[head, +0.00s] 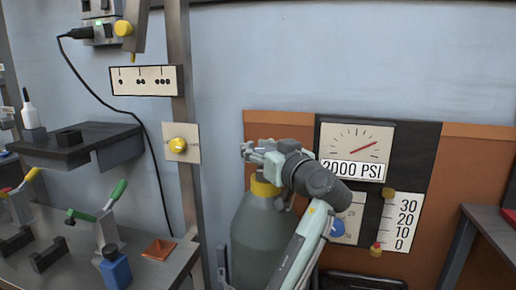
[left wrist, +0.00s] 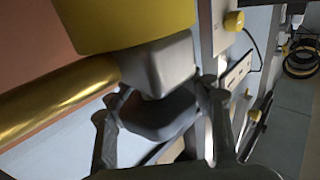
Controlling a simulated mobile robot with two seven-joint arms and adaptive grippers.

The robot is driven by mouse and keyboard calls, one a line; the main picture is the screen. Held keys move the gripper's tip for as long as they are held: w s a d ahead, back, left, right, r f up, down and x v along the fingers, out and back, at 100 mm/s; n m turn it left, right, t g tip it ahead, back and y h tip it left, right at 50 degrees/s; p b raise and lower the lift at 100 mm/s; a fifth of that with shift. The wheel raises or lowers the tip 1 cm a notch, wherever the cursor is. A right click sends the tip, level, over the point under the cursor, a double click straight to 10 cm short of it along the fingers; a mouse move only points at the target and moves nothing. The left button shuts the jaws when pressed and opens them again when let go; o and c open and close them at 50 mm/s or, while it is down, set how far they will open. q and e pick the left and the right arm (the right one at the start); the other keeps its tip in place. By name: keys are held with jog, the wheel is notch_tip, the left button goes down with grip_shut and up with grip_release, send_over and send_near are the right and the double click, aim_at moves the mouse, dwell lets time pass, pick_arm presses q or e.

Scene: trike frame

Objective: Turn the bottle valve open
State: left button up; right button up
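The bottle (head: 262,235) is a large grey-green cylinder with a yellow collar (head: 264,187), standing against the wall panel. In the left wrist view the yellow collar (left wrist: 125,22) is at the top, with a grey valve block (left wrist: 160,65) below it. A dark grey faceted valve knob (left wrist: 155,115) sits on that block. My left gripper (head: 250,150) is at the bottle's top, and its fingers (left wrist: 160,105) lie along both sides of the knob, seemingly touching it. In the head view my gripper and wrist hide the valve. My right gripper is not in view.
A brass pipe (left wrist: 60,100) runs beside the valve. A metal post (head: 185,120) with a yellow knob (head: 177,145) stands left of the bottle. A workbench (head: 75,245) with clamps is further left.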

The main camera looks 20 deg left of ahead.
pick_arm(q)
jog(key=o, duration=0.4)
jog(key=shift+f, duration=0.1)
jog(key=v, duration=1.2)
jog(key=shift+d, duration=0.1)
jog(key=shift+o, duration=0.2)
